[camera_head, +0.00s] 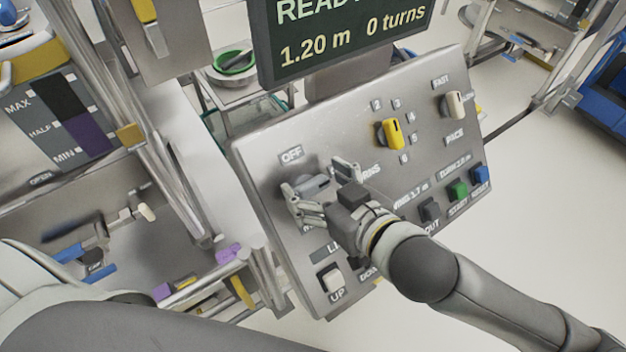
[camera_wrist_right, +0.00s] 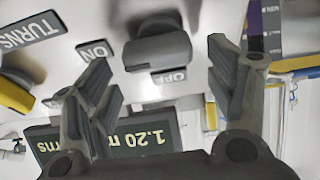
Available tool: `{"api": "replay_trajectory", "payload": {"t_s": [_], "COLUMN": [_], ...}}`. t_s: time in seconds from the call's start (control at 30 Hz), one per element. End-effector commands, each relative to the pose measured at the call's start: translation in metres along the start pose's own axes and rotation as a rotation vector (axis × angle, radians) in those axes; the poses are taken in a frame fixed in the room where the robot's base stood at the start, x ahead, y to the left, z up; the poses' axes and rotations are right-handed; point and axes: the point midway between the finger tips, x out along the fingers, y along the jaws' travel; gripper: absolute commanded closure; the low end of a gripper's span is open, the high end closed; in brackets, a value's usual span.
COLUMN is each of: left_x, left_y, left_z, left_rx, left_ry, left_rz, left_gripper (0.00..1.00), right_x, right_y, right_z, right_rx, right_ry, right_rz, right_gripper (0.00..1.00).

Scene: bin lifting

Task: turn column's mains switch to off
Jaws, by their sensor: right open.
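The grey mains switch knob (camera_head: 310,184) is on the left part of the tilted metal control panel (camera_head: 335,130), below the OFF label (camera_head: 291,153). My right gripper (camera_head: 319,182) is in front of the panel with its fingers spread to either side of the knob. In the right wrist view the knob (camera_wrist_right: 157,50) stands between the two open fingers, apart from both. The OFF label (camera_wrist_right: 169,76) and ON label (camera_wrist_right: 95,51) show beside it there. I cannot tell which mark the knob points at. My left gripper is not in view.
The panel also bears a yellow selector (camera_head: 389,134), a white knob labelled PACE (camera_head: 453,105), green (camera_head: 457,189) and blue buttons, and a white UP/DOWN rocker (camera_head: 333,280). A display (camera_head: 340,35) reading 1.20 m, 0 turns stands above.

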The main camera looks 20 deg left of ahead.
Motion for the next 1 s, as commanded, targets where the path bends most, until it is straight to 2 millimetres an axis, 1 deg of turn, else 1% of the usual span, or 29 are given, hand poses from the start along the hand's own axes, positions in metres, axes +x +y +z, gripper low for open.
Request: {"api": "replay_trajectory", "payload": {"t_s": [0.1, 0.2, 0.53, 0.87, 0.9, 1.0], "left_x": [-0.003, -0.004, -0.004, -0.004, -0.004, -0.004], "left_y": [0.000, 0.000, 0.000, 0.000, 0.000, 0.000], "left_z": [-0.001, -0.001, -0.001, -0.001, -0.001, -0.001], "left_rx": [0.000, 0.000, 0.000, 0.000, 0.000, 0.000], "left_ry": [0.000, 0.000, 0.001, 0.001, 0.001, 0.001], "left_rz": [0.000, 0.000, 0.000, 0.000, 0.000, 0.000], "left_gripper": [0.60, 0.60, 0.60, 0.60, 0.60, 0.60], "right_x": [0.011, 0.015, 0.018, 0.018, 0.018, 0.018], "right_y": [0.000, 0.000, 0.000, 0.000, 0.000, 0.000], "right_z": [-0.001, 0.000, 0.000, 0.000, 0.000, 0.000], "right_rx": [0.001, 0.001, 0.000, 0.000, 0.000, -0.002], "right_ry": [0.000, 0.000, 0.000, 0.000, 0.000, 0.000], "right_rz": [0.000, 0.000, 0.000, 0.000, 0.000, -0.001], "right_gripper": [0.23, 0.23, 0.23, 0.66, 0.69, 0.69]}}
